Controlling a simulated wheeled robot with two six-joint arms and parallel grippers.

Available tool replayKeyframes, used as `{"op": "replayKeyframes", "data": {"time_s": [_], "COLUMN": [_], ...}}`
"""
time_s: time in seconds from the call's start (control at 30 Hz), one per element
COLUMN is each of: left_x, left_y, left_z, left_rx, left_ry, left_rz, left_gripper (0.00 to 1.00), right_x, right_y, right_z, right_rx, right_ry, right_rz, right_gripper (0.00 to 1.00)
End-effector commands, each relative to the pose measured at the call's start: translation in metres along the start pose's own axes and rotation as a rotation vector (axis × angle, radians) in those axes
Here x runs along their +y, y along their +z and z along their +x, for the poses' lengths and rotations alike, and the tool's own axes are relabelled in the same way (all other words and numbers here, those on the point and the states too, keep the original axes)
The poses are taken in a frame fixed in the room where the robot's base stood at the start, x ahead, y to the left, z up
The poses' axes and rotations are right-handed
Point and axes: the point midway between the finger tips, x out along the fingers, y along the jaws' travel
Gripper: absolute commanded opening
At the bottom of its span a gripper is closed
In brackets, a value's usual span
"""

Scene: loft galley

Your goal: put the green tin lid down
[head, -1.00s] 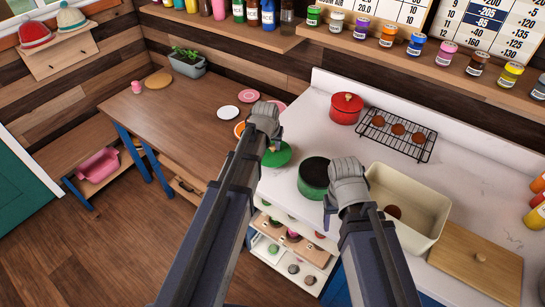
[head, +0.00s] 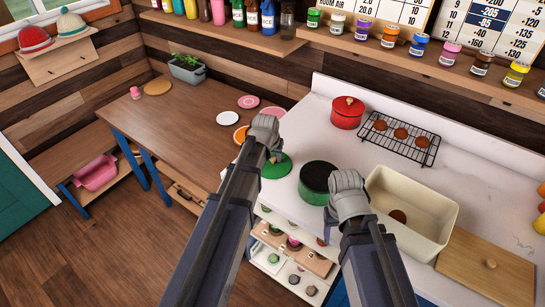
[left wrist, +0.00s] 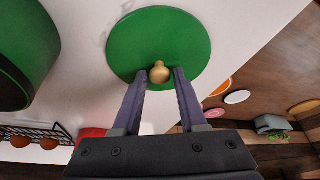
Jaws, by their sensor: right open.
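The green tin lid (head: 279,170) is flat, knob up, low over or on the white counter, left of the green pot (head: 319,170); I cannot tell if it touches. In the left wrist view the lid (left wrist: 188,35) shows its brass knob (left wrist: 160,73) between the fingers of my left gripper (left wrist: 160,76). My left gripper (head: 271,153) is shut on this knob. The open pot also shows in the left wrist view (left wrist: 25,50). My right gripper (head: 335,205) is open beside the pot's near right side; its fingertips are mostly hidden.
A cream tub (head: 440,225) with a brown round item stands right of the pot. A red lidded pot (head: 347,112) and a cooling rack (head: 398,139) are behind. A wooden board (head: 487,270) lies at right. A wooden table (head: 180,125) with plates stands left.

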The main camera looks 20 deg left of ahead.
Motion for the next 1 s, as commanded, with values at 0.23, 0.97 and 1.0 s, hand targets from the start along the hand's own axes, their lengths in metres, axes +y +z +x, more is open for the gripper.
{"op": "replayKeyframes", "data": {"time_s": [0.23,0.97,1.0], "left_x": [0.000,0.000,0.000], "left_y": [0.000,-0.003,-0.003], "left_z": [0.000,-0.056,-0.063], "left_rx": [0.000,0.000,0.000], "left_ry": [0.000,0.000,0.000], "left_rz": [0.000,0.000,0.000], "left_gripper": [0.60,0.60,0.60], "right_x": [0.000,0.005,0.006], "right_y": [0.000,0.003,0.003], "right_z": [0.000,-0.052,-0.059], "right_rx": [0.000,0.000,0.000], "right_ry": [0.000,0.000,0.000], "right_rz": [0.000,-0.001,-0.001], "right_gripper": [0.61,0.61,0.61]}}
